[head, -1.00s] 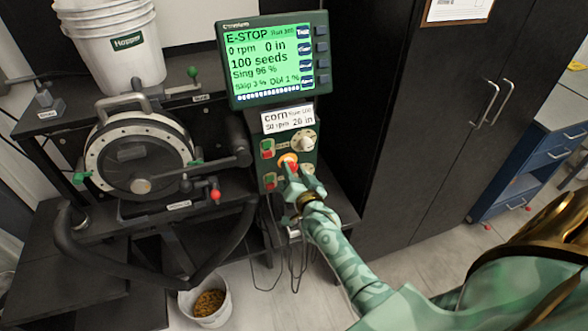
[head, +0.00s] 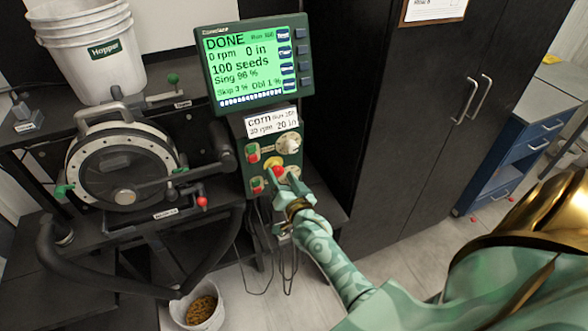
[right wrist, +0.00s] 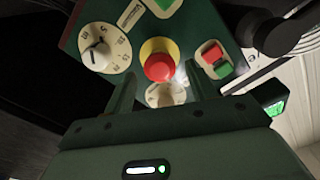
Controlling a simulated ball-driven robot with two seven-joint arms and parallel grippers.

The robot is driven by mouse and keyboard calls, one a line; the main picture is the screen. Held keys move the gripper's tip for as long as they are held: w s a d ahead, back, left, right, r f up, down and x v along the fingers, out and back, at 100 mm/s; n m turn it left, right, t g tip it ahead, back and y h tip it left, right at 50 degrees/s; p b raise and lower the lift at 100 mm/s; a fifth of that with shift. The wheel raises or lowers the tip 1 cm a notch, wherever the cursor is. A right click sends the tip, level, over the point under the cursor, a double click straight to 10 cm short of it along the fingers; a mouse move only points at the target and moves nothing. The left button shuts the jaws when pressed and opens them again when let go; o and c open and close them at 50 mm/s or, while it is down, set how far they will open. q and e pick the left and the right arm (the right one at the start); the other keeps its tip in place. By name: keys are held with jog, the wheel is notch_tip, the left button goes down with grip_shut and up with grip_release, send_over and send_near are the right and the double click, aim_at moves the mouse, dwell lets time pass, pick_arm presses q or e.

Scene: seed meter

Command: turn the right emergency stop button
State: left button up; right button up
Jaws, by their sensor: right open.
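The emergency stop button (head: 277,171) is a red knob on a yellow base, on the front of the green control box. In the right wrist view the red knob (right wrist: 158,67) shows clearly, with its yellow ring around it. My right gripper (head: 284,186) is open in front of the box, just below the button in the head view. In the right wrist view its two fingers (right wrist: 162,84) stand apart, either side of and below the knob, with nothing held between them. The screen (head: 257,62) above reads DONE. My left gripper is not in view.
A white dial (right wrist: 97,47) and a red and green button pair (right wrist: 215,59) sit close beside the knob. The round seed meter (head: 122,165) with a red-tipped lever stands left of the box. A black cabinet (head: 400,130) stands to the right. A seed bucket (head: 198,309) is on the floor.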

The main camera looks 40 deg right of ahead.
jog(key=p+v, duration=0.1)
jog(key=v, duration=1.3)
jog(key=shift+a, duration=0.15)
jog(key=s+a+f+n+g+y+b, duration=0.1)
jog(key=s+a+f+n+g, duration=0.3)
jog(key=f, duration=0.5)
jog(key=s+a+f+n+g+y, duration=0.1)
jog(key=s+f+g+y, duration=0.1)
jog(key=s+f, duration=0.6)
jog(key=s+a+f+n+g+y+b, duration=0.1)
jog(key=s+a+f+n+g, duration=0.2)
jog(key=f, duration=0.8)
jog(key=s+d+f+n+g+b, duration=0.1)
jog(key=s+f+n+g+b, duration=0.1)
jog(key=s+f+g, duration=0.2)
jog(key=s+d+f+n+g+b, duration=0.2)
jog(key=s+f, duration=0.9)
jog(key=s, duration=0.7)
jog(key=shift+d+n+g+b, duration=0.2)
jog(key=shift+n+g+b, duration=0.15)
jog(key=shift+g, duration=0.55)
